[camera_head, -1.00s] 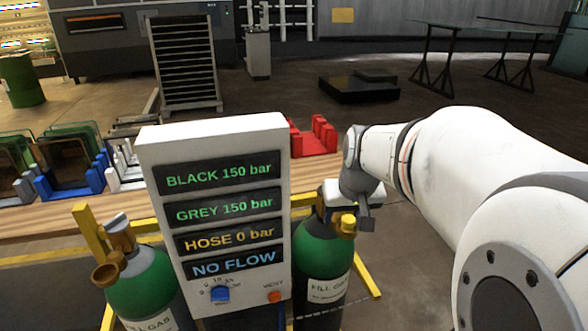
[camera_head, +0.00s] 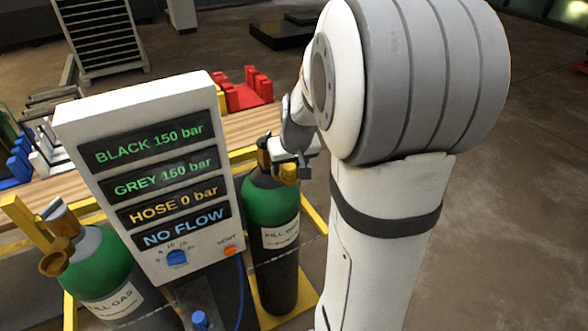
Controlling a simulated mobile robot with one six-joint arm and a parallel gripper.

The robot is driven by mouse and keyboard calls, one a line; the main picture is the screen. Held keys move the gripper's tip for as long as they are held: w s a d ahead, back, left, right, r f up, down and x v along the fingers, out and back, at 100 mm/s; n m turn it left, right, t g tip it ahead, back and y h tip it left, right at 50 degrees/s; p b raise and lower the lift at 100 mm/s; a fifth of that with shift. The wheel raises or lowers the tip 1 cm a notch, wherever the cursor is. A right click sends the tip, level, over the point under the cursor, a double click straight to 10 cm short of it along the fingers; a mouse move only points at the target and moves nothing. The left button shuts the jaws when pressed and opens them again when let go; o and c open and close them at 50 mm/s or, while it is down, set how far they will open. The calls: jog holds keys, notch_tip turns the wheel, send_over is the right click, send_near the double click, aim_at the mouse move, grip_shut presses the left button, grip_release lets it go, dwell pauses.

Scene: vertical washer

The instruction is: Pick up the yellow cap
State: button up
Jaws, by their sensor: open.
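The yellow cap (camera_head: 288,173) shows small at the valve on top of the right green gas cylinder (camera_head: 270,208). My gripper (camera_head: 304,163) is at the top of this cylinder, close beside the cap, and it is open. My arm and the gripper body cover part of the valve. I cannot tell whether the fingers touch the cap or stand around it. A duller brass-brown cap (camera_head: 54,264) sits on the left green cylinder (camera_head: 100,265).
A white panel (camera_head: 150,170) with four displays, a blue knob (camera_head: 177,258) and an orange button (camera_head: 230,251) stands between the cylinders. A yellow frame (camera_head: 312,215) surrounds them. Behind is a wooden bench (camera_head: 245,126) with red holders (camera_head: 243,92). Open floor lies at the right.

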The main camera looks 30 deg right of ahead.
jog(key=shift+c, duration=0.5)
jog(key=c, duration=1)
